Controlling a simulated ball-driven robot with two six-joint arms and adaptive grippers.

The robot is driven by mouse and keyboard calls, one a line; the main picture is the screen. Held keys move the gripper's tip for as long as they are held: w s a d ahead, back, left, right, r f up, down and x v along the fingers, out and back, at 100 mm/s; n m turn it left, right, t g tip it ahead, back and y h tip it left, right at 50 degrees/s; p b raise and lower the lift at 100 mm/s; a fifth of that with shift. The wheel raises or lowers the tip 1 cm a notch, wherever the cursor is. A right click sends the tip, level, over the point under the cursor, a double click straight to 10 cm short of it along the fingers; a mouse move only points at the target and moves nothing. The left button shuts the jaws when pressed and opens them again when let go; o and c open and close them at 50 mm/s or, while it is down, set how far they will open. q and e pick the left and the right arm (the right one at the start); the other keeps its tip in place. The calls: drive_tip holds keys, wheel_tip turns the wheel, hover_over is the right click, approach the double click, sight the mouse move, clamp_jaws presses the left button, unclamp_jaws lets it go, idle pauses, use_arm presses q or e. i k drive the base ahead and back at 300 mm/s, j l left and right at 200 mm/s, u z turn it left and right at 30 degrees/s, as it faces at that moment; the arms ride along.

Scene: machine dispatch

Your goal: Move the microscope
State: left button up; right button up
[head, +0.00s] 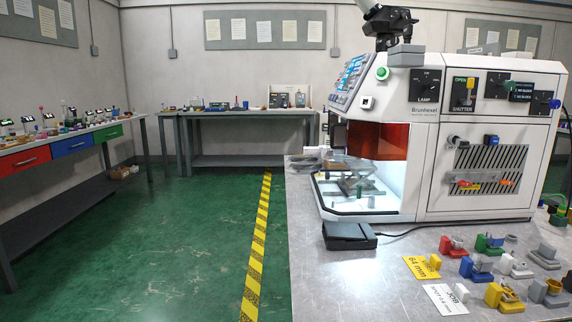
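The machine is marked Brunhexel and has LAMP and SHUTTER controls. Its front has an orange shield (378,140) over a lit bay with a small stage (358,184).
The grey bench (325,285) holds a black pedal (348,236) and several small coloured fixtures (466,268). A yellow card (421,267) and a white card (445,299) lie among them. Green floor with a striped line (257,255) is clear left of it. More benches (250,113) stand behind.

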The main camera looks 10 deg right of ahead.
sight(385, 23)
drive_tip(key=l, duration=0.45)
drive_tip(key=i+l+z, duration=0.1)
drive_tip(key=l, duration=0.3)
drive_tip(key=i+l, duration=0.15)
drive_tip(key=l, duration=0.7)
drive_tip(key=i+l+z, duration=0.1)
drive_tip(key=l, duration=0.35)
drive_tip(key=i+j, duration=0.35)
